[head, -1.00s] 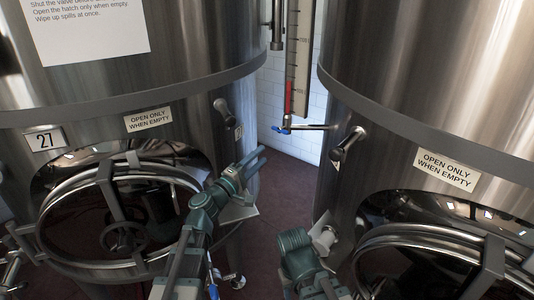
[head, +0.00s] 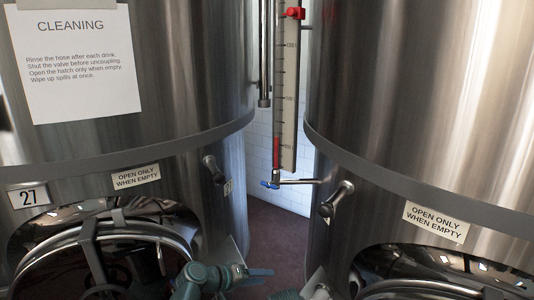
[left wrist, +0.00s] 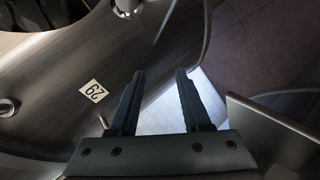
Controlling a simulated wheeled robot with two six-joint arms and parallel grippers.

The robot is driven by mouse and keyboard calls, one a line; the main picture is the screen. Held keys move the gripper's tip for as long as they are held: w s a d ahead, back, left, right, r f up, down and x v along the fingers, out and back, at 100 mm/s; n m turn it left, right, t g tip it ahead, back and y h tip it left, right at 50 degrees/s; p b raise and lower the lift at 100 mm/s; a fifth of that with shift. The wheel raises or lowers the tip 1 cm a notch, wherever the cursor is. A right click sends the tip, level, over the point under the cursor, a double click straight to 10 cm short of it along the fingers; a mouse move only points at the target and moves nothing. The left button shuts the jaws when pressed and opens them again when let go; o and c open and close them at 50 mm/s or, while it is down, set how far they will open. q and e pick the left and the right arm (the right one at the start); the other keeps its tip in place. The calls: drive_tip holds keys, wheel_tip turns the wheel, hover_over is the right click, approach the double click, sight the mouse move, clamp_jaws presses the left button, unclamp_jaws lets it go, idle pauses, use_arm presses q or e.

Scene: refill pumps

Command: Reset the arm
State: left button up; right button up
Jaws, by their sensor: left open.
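My left gripper (head: 262,272) is low in the head view, in front of the gap between two large steel tanks, pointing right. In the left wrist view its two dark fingers (left wrist: 160,74) stand apart with nothing between them. Beyond them are a curved steel surface (left wrist: 150,115) with a "29" label (left wrist: 93,90) and a bright tiled patch. Only a small teal piece of my right arm shows at the bottom edge of the head view; its gripper is out of the picture.
The left tank (head: 190,90) bears a "27" plate (head: 28,196) and a cleaning notice (head: 78,65). The right tank (head: 420,110) has a hatch at its lower edge. A level gauge (head: 287,90) with a blue-handled valve (head: 270,184) hangs in the gap above the dark red floor (head: 275,235).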

use_arm(q)
drive_tip(key=s+a+f+m+g+y, duration=0.2)
drive_tip(key=s+a+f+g+y, duration=0.4)
drive_tip(key=s+a+f+y, duration=0.65)
drive_tip(key=s+d+r+m+g+p, duration=0.1)
drive_tip(key=s+d+r+m+p, duration=0.2)
drive_tip(key=s+d+r+p, duration=0.2)
drive_tip(key=d+r+h, duration=0.1)
drive_tip(key=d, duration=0.2)
drive_tip(key=shift+s+d+m, duration=0.3)
drive_tip(key=shift+d+m, duration=0.05)
drive_tip(key=shift+m, duration=0.05)
